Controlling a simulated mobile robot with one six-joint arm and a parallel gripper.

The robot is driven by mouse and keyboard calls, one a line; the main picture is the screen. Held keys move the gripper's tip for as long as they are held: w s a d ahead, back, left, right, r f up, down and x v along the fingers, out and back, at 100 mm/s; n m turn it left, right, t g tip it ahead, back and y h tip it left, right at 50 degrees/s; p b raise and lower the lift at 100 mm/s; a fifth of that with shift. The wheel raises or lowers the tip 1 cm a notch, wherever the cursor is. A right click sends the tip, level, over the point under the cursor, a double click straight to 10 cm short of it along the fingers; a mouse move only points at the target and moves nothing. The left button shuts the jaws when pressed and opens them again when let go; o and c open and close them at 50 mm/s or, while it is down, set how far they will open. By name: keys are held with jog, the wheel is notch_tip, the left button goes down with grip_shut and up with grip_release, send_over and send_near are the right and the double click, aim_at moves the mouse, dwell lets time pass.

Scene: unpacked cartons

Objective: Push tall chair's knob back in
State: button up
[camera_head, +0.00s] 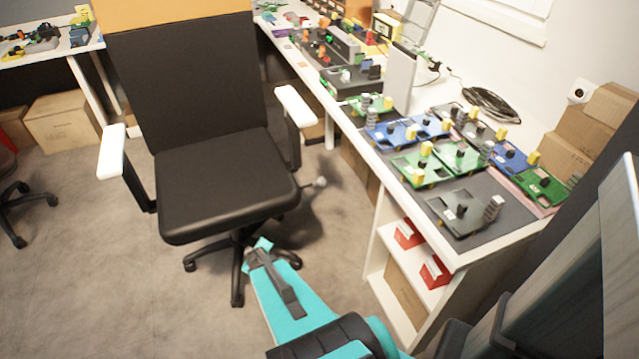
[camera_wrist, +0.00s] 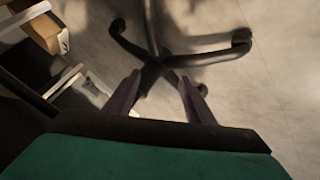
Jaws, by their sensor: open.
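The tall chair (camera_head: 215,175) is a black office chair with a high back, white armrest pads and a star base. Its knob (camera_head: 320,182) is a small grey end on a short rod, sticking out past the right side of the seat. My gripper (camera_head: 258,251) is open and empty, below and left of the knob, in front of the chair's base in the picture. In the wrist view, my gripper's two fingers (camera_wrist: 160,78) stand apart, with the chair's dark base legs (camera_wrist: 152,62) beyond them. The knob is not visible in the wrist view.
A long white workbench (camera_head: 480,238) with circuit boards runs along the right, with red boxes (camera_head: 435,272) on shelves below. Another dark chair (camera_head: 15,190) is at the left edge. Cardboard boxes (camera_head: 62,120) stand at the back left. Open grey floor (camera_head: 110,270) lies left of the chair.

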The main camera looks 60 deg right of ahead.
jog(key=w+d+t+h+b, duration=0.1)
jog(key=d+t+h+b, duration=0.35)
jog(key=d, duration=0.75)
jog(key=n+t+h+b, duration=0.5)
jog(key=n+t+b, duration=0.2)
jog(key=b, duration=1)
send_near(319, 183)
jog(key=d, duration=0.2)
jog(key=shift+s+f, duration=0.1)
jog(key=shift+f, duration=0.3)
jog(key=b+x, duration=0.3)
jog(key=x, duration=1)
jog(key=shift+w+d, duration=0.25)
jog(key=shift+w, duration=0.05)
jog(key=shift+r, duration=0.15)
grip_shut()
